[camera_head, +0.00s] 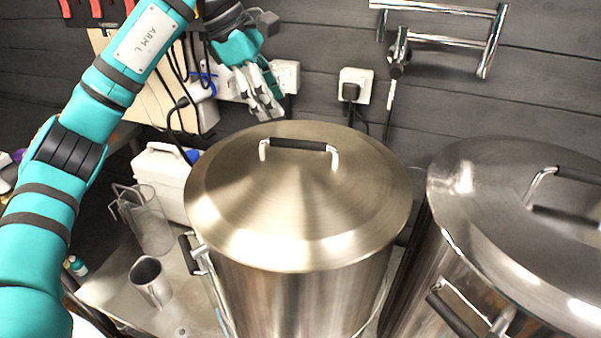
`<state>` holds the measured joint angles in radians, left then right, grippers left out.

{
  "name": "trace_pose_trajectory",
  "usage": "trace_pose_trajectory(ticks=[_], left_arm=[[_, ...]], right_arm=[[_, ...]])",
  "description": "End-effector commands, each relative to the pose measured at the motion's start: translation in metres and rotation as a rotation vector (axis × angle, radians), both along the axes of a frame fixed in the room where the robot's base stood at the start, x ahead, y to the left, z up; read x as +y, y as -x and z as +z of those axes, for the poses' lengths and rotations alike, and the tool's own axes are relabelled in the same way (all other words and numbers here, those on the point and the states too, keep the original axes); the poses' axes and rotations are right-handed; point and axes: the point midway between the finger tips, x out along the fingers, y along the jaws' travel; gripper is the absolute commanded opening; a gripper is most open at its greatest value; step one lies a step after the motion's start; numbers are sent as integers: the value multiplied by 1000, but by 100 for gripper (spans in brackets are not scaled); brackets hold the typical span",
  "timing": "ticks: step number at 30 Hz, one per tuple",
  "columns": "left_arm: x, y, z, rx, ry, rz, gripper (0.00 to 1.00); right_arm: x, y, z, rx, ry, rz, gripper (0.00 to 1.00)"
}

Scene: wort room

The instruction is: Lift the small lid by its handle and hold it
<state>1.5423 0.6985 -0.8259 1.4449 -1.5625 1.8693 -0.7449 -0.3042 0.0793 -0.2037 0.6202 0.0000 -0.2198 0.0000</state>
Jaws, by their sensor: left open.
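The small lid (240,205) is a round, brushed-metal lid lying on a tall steel pot (300,300) in the middle of the view. Its handle (299,145) is a black-gripped bar on two metal posts, near the far part of the lid. My left gripper (266,113) hangs above and beyond the lid's far left edge, a little left of the handle. It is open, empty and apart from the handle. My right gripper is not in view.
A larger steel pot with its own lid (470,200) stands close on the right. A wall pipe (440,40) and sockets (356,85) are behind.

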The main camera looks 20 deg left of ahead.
Motion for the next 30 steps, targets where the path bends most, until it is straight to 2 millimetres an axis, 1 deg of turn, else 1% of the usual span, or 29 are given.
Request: trace_pose_trajectory(ticks=[1, 3, 6, 9, 14, 17, 21, 24, 27, 30], left_arm=[[-4, -2, -10, 5, -2, -1, 45], [-10, -5, -23, 5, -1, -2, 45], [-17, -9, -40, 3, 0, -2, 45], [-21, -13, -52, 1, 0, 0, 45], [-25, -14, -60, 1, 0, -1, 45], [-29, -15, -68, 2, 0, -2, 45], [-39, -18, -88, 4, 0, -3, 45], [-43, -21, -100, 3, 0, -1, 45], [-45, -23, -106, 1, 1, -1, 45], [-45, -23, -107, 0, 1, -1, 45]], right_arm=[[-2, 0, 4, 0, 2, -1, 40], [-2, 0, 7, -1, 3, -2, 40], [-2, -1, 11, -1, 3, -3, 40], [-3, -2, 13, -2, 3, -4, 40], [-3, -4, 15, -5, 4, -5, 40], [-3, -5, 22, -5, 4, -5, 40], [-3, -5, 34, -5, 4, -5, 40], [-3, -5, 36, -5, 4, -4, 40], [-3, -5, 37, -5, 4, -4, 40], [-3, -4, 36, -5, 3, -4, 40]])
